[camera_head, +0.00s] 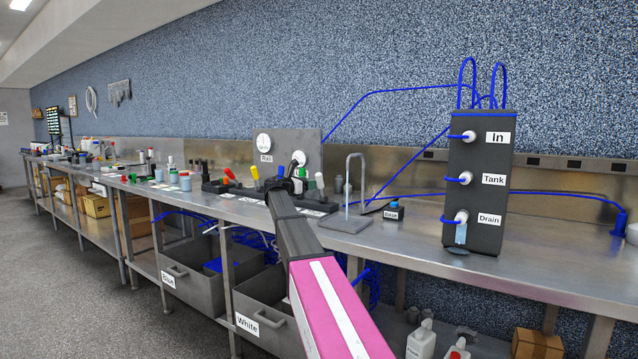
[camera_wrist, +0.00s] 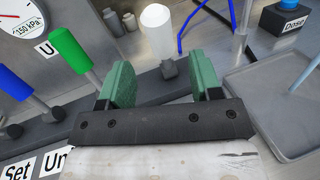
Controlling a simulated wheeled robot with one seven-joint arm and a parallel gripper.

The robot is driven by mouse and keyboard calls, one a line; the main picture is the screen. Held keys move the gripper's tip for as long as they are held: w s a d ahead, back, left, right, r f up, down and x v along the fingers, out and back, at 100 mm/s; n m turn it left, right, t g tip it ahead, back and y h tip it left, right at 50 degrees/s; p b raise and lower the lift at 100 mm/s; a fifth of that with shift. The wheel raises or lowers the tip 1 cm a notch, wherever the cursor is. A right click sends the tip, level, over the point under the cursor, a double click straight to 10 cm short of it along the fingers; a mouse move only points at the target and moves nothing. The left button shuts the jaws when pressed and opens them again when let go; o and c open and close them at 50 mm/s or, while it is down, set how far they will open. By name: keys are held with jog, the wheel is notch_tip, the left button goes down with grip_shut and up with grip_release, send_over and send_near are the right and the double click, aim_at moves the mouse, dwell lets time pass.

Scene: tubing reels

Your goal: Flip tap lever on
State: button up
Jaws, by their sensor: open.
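Several levers with coloured handles stand on the bench rig. In the wrist view a blue-handled lever (camera_wrist: 18,88) and a green-handled lever (camera_wrist: 70,52) stand left of my gripper (camera_wrist: 164,76). A white-handled lever (camera_wrist: 156,22) stands just beyond its green fingers, roughly in line with the gap. My gripper is open, with nothing between the fingers. In the head view, my gripper (camera_head: 297,184) is over the rig's right part, partly hiding it. Red (camera_head: 229,173) and yellow (camera_head: 254,172) handles show to its left. I cannot tell which lever is the tap's.
A pressure gauge (camera_wrist: 28,18) is behind the levers. A dark tank box (camera_head: 478,185) with blue tubes stands further right.

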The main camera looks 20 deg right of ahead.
aim_at(319, 183)
jog(key=x, duration=0.7)
grip_shut()
jog(key=shift+s+a+f+m+t+h, duration=0.35)
jog(key=shift+s+a+f+h, duration=0.2)
jog(key=shift+h, duration=0.45)
jog(key=shift+s+a+f+m+t+h, duration=0.25)
jog(key=shift+s+a+f+m+h, duration=0.15)
jog(key=shift+a+h, duration=0.45)
jog(key=shift+d+f, duration=0.1)
jog(key=shift+d, duration=0.1)
grip_release()
jog(key=shift+s+a, duration=0.1)
